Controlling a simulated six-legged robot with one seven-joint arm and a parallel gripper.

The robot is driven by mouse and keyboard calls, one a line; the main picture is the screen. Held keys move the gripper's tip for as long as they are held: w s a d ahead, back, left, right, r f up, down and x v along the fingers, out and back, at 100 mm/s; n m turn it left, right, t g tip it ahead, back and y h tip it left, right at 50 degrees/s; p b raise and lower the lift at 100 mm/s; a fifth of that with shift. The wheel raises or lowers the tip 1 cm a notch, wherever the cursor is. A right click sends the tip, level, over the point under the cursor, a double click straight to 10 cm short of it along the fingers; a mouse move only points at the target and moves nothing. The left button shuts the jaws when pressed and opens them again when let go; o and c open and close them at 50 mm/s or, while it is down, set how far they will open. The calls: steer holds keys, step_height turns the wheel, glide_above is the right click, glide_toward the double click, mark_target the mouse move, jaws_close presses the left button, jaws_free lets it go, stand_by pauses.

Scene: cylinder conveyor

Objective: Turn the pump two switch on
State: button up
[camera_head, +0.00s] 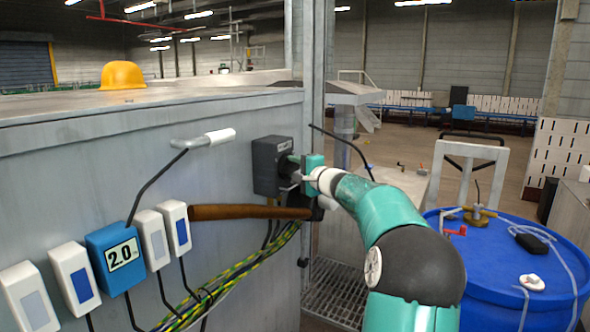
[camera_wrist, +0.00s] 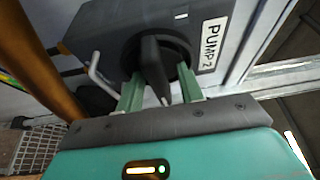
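The pump two switch is a dark grey box (camera_head: 270,160) on the metal cabinet's wall in the head view. In the wrist view the box (camera_wrist: 105,40) carries a white label reading PUMP-2 (camera_wrist: 212,45) and a black rotary knob (camera_wrist: 153,62). The knob's grip stands roughly upright in that picture, tilted slightly. My gripper (camera_wrist: 160,80) has its two green fingers on either side of the knob. The fingers look apart, with a gap showing on the right side; contact on the left cannot be told. In the head view my gripper (camera_head: 299,178) is right at the box's front.
A brown horizontal handle (camera_head: 250,212) and green-yellow cables (camera_head: 240,265) run below the box. A white-tipped lever (camera_head: 205,139) sticks out to the left. A blue 2.0 box (camera_head: 118,258) and several white switches are at lower left. A blue barrel (camera_head: 510,270) stands at right.

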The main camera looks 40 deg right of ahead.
jaws_close()
steer(key=shift+n, duration=0.4)
steer(key=n+t, duration=0.1)
steer(key=n, duration=0.2)
steer(key=shift+n+t+y, duration=0.3)
steer(key=n, duration=0.2)
steer(key=n+t+y, duration=0.1)
steer(key=n, duration=0.2)
steer(key=shift+t+y, duration=0.3)
steer(key=n+y, duration=0.1)
steer(key=n, duration=0.2)
steer(key=n+y, duration=0.2)
steer(key=n, duration=0.1)
steer(key=shift+d+n+t, duration=0.1)
steer(key=shift+n+t, duration=0.2)
steer(key=shift+n+y, duration=0.75)
steer(key=shift+n, duration=0.85)
steer(key=shift+n+y, duration=0.75)
steer(key=shift+n, duration=0.85)
steer(key=shift+y, duration=0.3)
